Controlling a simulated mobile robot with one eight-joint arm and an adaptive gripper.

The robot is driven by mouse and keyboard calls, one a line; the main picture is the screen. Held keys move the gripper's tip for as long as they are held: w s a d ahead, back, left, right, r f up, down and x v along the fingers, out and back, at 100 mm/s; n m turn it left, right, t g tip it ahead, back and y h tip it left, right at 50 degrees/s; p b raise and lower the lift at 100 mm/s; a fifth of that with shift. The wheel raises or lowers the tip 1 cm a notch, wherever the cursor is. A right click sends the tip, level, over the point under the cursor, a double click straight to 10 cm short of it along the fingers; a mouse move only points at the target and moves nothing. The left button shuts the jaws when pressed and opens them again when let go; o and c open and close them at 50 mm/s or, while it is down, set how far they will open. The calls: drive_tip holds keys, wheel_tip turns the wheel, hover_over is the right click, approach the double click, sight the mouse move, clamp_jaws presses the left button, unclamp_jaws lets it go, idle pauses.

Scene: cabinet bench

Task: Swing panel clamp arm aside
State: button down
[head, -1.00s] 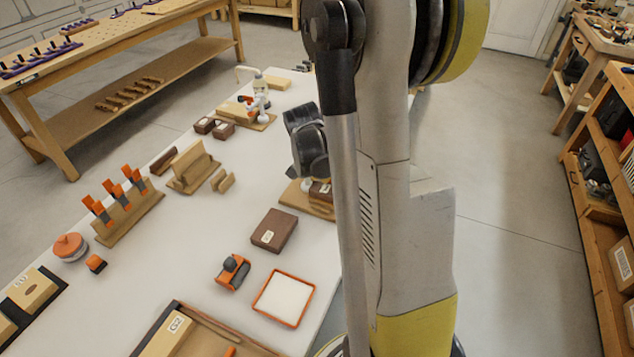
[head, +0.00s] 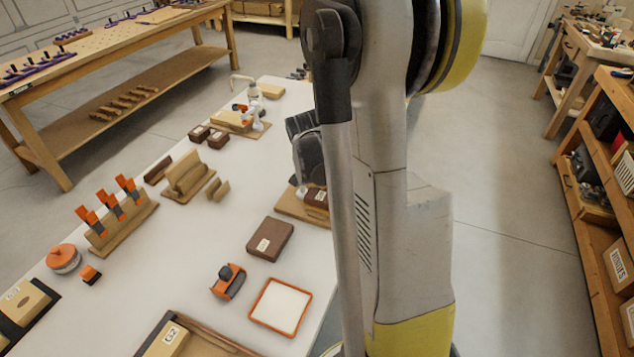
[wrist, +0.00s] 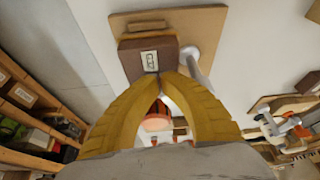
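In the wrist view my gripper (wrist: 161,76) has two yellow fingers that meet at the tips, with a narrow arched gap behind them. The tips are at the near edge of a dark brown block with a white label (wrist: 149,60), which rests on a wooden board (wrist: 205,22). A pale grey-white bar (wrist: 197,68), probably the panel clamp arm, stands just right of the block and the right finger. An orange part (wrist: 157,121) shows through the gap between the fingers. In the head view the board (head: 291,205) and block (head: 313,196) are partly hidden by my arm, and the fingertips are hidden.
Another board with an orange and white clamp (head: 257,120) stands farther along the white bench. A brown box (head: 270,240), an orange-rimmed tray (head: 253,314) and an orange-grey tool (head: 228,282) lie nearer. Shelves (head: 597,240) stand at the right, with open floor between.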

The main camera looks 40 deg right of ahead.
drive_tip(key=d+n+t, duration=0.1)
drive_tip(key=d+n, duration=0.1)
drive_tip(key=n, duration=0.1)
drive_tip(key=shift+y, duration=0.3)
drive_tip(key=d+n, duration=0.1)
drive_tip(key=n, duration=0.1)
drive_tip(key=w+d+n+y, duration=0.1)
drive_tip(key=n, duration=0.1)
drive_tip(key=shift+w+d+n+t+y, duration=0.15)
drive_tip(key=shift+d+n+t+y, duration=0.15)
drive_tip(key=shift+t, duration=0.1)
drive_tip(key=shift+w+d+n+y, duration=0.3)
drive_tip(key=shift+w+d+n, duration=0.15)
drive_tip(key=shift+n, duration=0.55)
drive_tip(key=w+n, duration=0.1)
drive_tip(key=d+n+y, duration=0.1)
drive_tip(key=n, duration=0.1)
drive_tip(key=shift+w+d, duration=0.1)
drive_tip(key=shift+w, duration=0.25)
drive_tip(key=n, duration=0.1)
drive_tip(key=w+n+y, duration=0.1)
drive_tip(key=n, duration=0.1)
drive_tip(key=shift+w+d, duration=0.2)
drive_tip(key=shift+w, duration=0.4)
drive_tip(key=shift+w, duration=0.1)
